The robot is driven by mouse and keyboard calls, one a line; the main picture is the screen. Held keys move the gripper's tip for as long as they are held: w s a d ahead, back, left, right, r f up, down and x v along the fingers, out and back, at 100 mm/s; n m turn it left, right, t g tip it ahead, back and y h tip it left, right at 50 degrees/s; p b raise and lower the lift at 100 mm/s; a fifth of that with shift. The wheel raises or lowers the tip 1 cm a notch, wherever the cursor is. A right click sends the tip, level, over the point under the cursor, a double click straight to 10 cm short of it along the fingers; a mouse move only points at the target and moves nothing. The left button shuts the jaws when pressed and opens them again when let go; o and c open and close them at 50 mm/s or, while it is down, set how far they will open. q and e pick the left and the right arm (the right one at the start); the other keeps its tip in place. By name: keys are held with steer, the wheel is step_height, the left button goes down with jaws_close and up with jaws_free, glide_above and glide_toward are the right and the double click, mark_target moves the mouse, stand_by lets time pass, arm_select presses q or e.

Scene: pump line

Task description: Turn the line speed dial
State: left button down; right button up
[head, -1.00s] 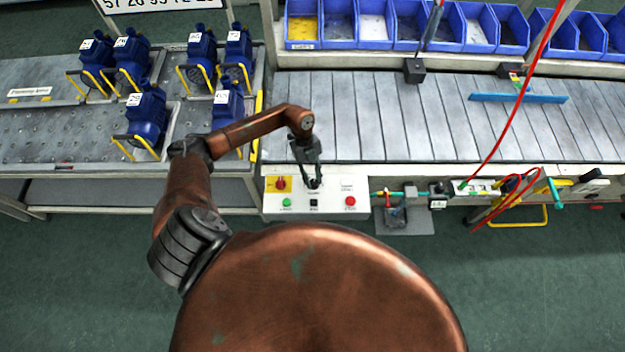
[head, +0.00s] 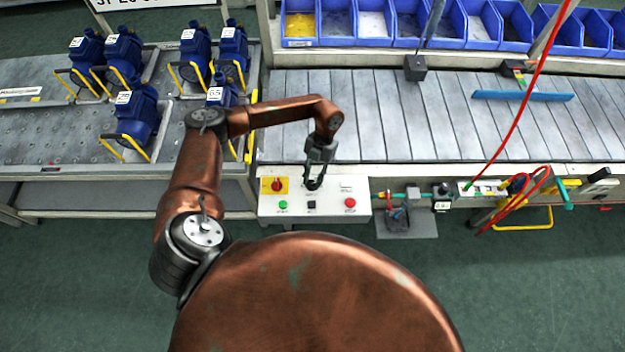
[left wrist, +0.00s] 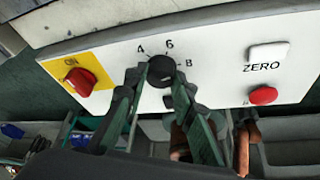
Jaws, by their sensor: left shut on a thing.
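The line speed dial is a dark round knob (left wrist: 160,70) on a white control panel (left wrist: 215,62), with 4, 6 and 8 printed around it in the left wrist view. My left gripper (left wrist: 161,80) is shut on the dial, one finger on each side. Any pointer mark on the dial is too small or hidden to read. In the head view my left gripper (head: 315,180) reaches down onto the panel (head: 330,208) and hides most of the dial. My right gripper is not in view.
The panel also holds a red switch on yellow (left wrist: 80,80), a white ZERO button (left wrist: 268,54), a red button (head: 350,203) and a green button (head: 283,205). A slatted conveyor (head: 400,120) lies behind. Blue motors (head: 136,115) stand left. A red hose (head: 520,110) hangs right.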

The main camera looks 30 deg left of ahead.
arm_select(q)
steer(key=shift+d+m+y+b, duration=0.1)
steer(key=shift+m+y+b, duration=0.5)
steer(key=shift+m, duration=0.9)
steer(key=c, duration=1.6)
jaws_free()
steer(key=shift+r, duration=0.15)
steer(key=v, duration=1.1)
steer(key=shift+d+r, duration=0.1)
steer(key=shift+r, duration=0.25)
